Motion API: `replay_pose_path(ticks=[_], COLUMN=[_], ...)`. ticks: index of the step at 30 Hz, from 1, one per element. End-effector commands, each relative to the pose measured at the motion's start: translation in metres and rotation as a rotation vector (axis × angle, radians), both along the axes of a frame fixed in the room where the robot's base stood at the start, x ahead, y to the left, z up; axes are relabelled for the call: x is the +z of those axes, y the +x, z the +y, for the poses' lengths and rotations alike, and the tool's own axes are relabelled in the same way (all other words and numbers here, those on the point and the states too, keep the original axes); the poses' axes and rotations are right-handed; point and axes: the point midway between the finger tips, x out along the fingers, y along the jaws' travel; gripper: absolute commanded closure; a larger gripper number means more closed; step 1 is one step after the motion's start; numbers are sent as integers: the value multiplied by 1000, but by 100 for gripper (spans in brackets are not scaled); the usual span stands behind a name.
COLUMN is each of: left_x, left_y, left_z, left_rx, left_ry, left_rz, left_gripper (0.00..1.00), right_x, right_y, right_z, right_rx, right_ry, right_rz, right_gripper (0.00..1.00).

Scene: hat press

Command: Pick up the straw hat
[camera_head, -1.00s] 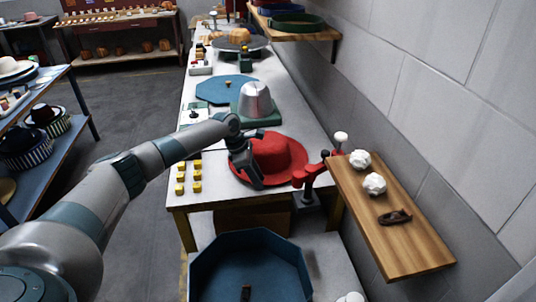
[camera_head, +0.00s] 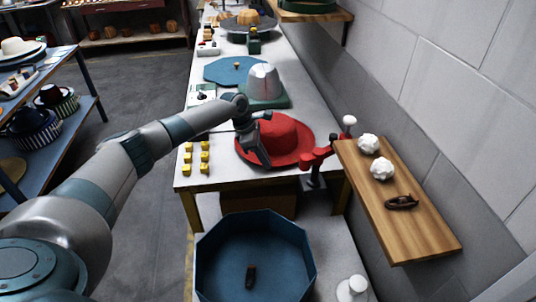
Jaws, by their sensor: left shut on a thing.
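A red wide-brimmed hat (camera_head: 284,132) with a rounded crown lies at the near end of the white worktable (camera_head: 220,176). My left gripper (camera_head: 258,150) is at the hat's left side, shut on its brim beside the crown. The gripper hides part of the left brim. The hat looks level and at table height; I cannot tell whether it is clear of the surface. A cream hat (camera_head: 18,47) sits on the shelf unit at the far left, away from the gripper. My right gripper is not in view.
A red clamp (camera_head: 318,158) stands close to the hat's right brim. Yellow blocks (camera_head: 204,158) lie to its left. Behind it is a metal hat form (camera_head: 263,80) on a green base. A wooden wall shelf (camera_head: 410,232) juts out at right. A blue octagonal tray (camera_head: 255,235) is in front.

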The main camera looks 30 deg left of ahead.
Motion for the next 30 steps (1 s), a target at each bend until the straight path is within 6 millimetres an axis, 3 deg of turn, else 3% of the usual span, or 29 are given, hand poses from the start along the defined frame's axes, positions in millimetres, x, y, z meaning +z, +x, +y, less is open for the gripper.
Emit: replay_pose_path(ticks=[5,18,30], left_x=[17,85,97], left_y=[1,1,0], left_z=[0,0,0], left_rx=[-1,-1,0], left_ry=[0,0,0], left_rz=[-6,-4,-2], left_gripper=[100,100,100], right_x=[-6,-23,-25], right_y=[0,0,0], right_z=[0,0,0], right_rx=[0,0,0], right_ry=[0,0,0], right_rz=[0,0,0], right_gripper=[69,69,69])
